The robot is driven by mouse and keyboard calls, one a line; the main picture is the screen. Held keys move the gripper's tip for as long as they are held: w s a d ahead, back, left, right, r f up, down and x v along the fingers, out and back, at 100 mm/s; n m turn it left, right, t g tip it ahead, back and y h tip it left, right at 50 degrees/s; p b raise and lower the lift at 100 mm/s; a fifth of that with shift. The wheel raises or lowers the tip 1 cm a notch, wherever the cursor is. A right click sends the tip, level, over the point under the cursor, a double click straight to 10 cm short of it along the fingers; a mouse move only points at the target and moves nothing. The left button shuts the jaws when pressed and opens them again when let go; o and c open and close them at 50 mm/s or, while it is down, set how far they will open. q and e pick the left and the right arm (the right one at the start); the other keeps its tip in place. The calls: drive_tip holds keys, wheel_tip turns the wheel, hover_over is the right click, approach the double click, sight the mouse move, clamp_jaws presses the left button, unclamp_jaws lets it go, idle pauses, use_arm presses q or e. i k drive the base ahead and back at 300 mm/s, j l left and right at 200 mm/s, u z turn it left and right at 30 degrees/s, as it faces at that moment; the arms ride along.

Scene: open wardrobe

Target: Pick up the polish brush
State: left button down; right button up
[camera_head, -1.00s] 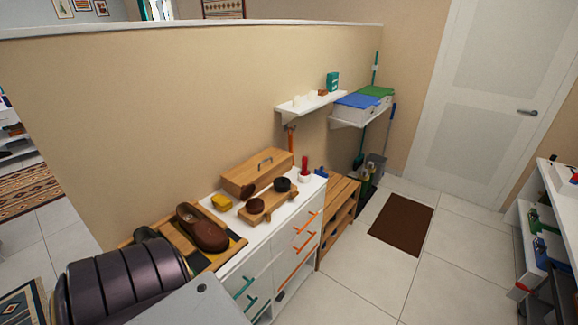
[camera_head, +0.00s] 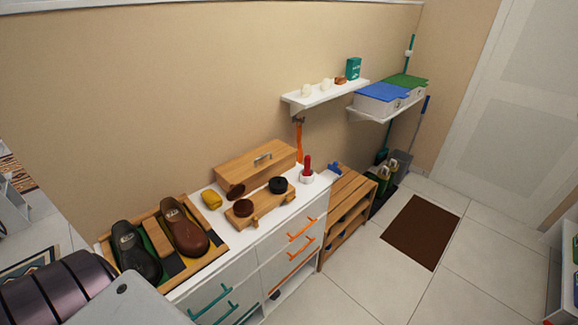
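A white dresser (camera_head: 245,250) stands against the beige wall with shoe-care items on its top. A red-handled item (camera_head: 308,164), possibly the polish brush, stands upright in a small white cup (camera_head: 306,177) at the dresser's right end. Its lower end is hidden in the cup. A small wooden stand (camera_head: 262,205) holds a brown round piece (camera_head: 243,208) and a black round piece (camera_head: 278,185). A dark brown oval piece (camera_head: 236,191) is beside them; I cannot tell whether it is a brush or a lid. Neither of my grippers is in view.
A wooden box (camera_head: 250,165) with a handle is behind the stand. A yellow sponge (camera_head: 212,199) and a tray with a brown shoe (camera_head: 184,228) and a black shoe (camera_head: 135,252) are to the left. A slatted wooden rack (camera_head: 345,195) adjoins the dresser. Floor in front is clear.

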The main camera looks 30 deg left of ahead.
sight(306, 172)
drive_tip(key=i+l+u, duration=0.15)
drive_tip(key=u, duration=0.25)
drive_tip(key=i+l+u, duration=0.15)
drive_tip(key=u, duration=0.25)
drive_tip(key=i+l+u, duration=0.15)
drive_tip(key=u, duration=0.25)
drive_tip(key=l+u, duration=0.45)
drive_tip(key=i+j, duration=0.05)
drive_tip(key=j, duration=0.05)
